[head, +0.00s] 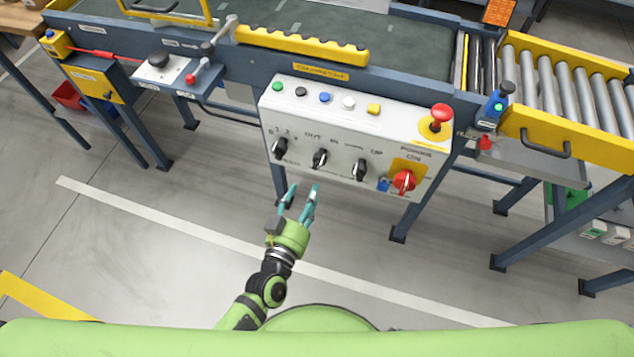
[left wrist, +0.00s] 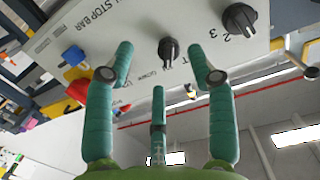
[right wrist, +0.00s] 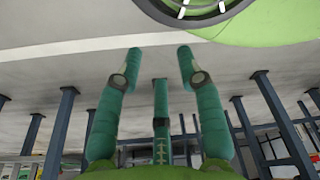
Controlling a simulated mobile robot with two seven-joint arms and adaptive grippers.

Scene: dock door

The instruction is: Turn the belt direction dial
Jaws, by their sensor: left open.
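The grey control panel (head: 345,130) on the conveyor's side carries a row of black dials. The black dial (head: 320,158) under the OUT and IN marks appears to be the belt direction dial; its pointer is roughly upright. In the left wrist view this dial (left wrist: 168,50) shows ahead, between the fingertips and apart from them. My left gripper (head: 303,188) is open and empty, just below and in front of the panel. My right gripper (right wrist: 160,62) is open and empty, seen only in its own wrist view, over the floor.
The 1-2-3 dial (head: 280,148) is left of it, the UP dial (head: 360,169) and red power knob (head: 403,181) right. Several buttons line the panel's top, with a red mushroom stop (head: 441,115). Floor before the panel is clear.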

